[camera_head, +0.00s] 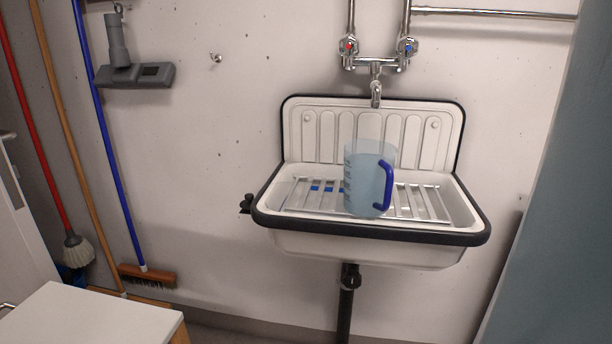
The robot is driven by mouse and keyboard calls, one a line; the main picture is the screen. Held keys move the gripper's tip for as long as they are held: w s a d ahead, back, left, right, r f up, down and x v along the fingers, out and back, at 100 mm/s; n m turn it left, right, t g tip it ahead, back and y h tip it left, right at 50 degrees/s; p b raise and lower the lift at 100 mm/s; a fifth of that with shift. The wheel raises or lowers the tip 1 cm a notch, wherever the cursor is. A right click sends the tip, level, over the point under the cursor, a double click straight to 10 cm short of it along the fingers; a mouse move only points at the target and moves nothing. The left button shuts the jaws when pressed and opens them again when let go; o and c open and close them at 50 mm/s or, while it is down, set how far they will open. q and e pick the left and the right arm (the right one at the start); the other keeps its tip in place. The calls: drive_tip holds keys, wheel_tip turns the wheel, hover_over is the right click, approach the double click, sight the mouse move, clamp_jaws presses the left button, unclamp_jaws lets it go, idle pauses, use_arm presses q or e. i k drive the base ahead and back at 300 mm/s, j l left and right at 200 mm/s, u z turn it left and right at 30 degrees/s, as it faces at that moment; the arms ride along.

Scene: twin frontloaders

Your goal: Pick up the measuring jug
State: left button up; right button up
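The measuring jug (362,182) is translucent light blue with a dark blue handle (386,186) on its right side and dark markings on its left side. It stands upright on the slatted metal rack (420,204) across the white wall sink (300,243). The tap spout (375,94) is above and behind it. Neither of my grippers shows in the head view.
The sink has a raised dark rim (340,230) and a drain pipe (346,305) below. A white-topped cabinet (95,318) stands at front left. Brooms lean along the left wall. A grey-blue panel (565,200) borders the right. The space before the sink looks clear.

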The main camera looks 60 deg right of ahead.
sight(369, 164)
drive_tip(key=z, duration=2.15)
